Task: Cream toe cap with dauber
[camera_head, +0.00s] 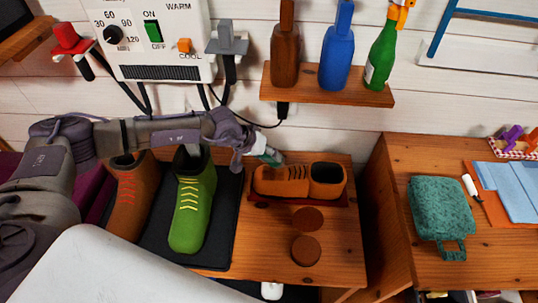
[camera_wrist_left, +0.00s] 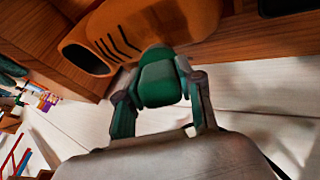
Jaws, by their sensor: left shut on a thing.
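An orange-brown shoe with dark laces (camera_head: 295,181) lies on a dark red mat (camera_head: 298,202) on the wooden table, toe to the left. It fills the top of the left wrist view (camera_wrist_left: 150,25). My left gripper (camera_head: 268,156) is just behind the toe end. It is shut on a small green thing, seemingly the dauber (camera_wrist_left: 160,78), whose far end overlaps the shoe in the wrist view. I cannot tell whether it touches the toe cap. Two brown discs (camera_head: 308,218) (camera_head: 305,250) lie in front of the shoe. My right gripper is not in view.
A green shoe (camera_head: 193,205) and a brown boot (camera_head: 130,195) stand on a black mat (camera_head: 215,250) at left, under my left arm. A shelf (camera_head: 325,92) with bottles is on the wall behind.

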